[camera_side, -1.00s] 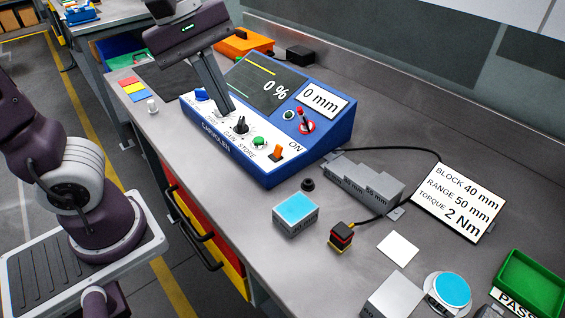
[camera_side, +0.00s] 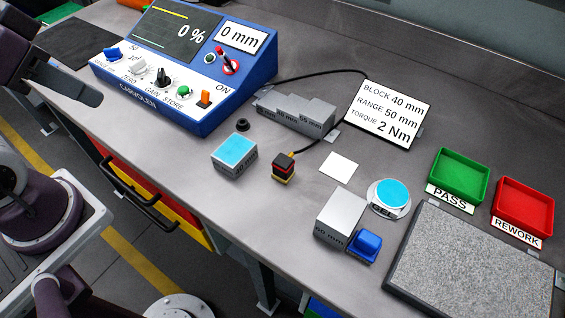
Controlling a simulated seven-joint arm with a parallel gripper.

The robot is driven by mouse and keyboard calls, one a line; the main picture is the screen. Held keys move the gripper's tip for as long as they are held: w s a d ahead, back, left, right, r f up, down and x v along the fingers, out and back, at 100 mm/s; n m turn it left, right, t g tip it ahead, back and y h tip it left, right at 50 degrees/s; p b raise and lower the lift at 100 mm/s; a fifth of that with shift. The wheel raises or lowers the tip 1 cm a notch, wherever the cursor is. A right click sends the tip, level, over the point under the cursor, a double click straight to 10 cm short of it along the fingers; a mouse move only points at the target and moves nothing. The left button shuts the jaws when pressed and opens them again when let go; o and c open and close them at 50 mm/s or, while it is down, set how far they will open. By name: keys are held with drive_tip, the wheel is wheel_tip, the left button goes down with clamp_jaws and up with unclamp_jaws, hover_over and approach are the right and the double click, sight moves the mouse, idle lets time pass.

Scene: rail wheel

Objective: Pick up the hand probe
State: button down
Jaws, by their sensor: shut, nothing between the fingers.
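The hand probe (camera_side: 284,168) looks to be the small block with black, red and yellow bands on the bench. It stands upright, and a black cable runs from its top past the stepped block toward the console. My gripper (camera_side: 97,98) is at the left edge of the side view, in front of the console's left end. Its fingers are shut and empty, well to the left of the probe and apart from it. Part of the hand is cut off by the picture edge.
The blue console (camera_side: 180,112) stands behind, reading 0 %. Near the probe are a cyan-topped block (camera_side: 234,155), stepped grey block (camera_side: 297,114), white square (camera_side: 339,167) and grey block (camera_side: 340,214). Green (camera_side: 460,174) and red (camera_side: 523,208) trays and a granite plate (camera_side: 470,265) lie right.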

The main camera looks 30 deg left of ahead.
idle(0.3)
drive_tip(key=c, duration=0.7)
unclamp_jaws()
drive_tip(key=n+g+h, duration=0.6)
drive_tip(key=n+h, duration=0.7)
drive_tip(key=n, duration=0.5)
approach(284, 155)
drive_tip(key=shift+s+d+f, duration=0.15)
drive_tip(key=shift+d, duration=0.25)
drive_tip(key=x, duration=0.7)
drive_tip(key=shift+f, duration=0.1)
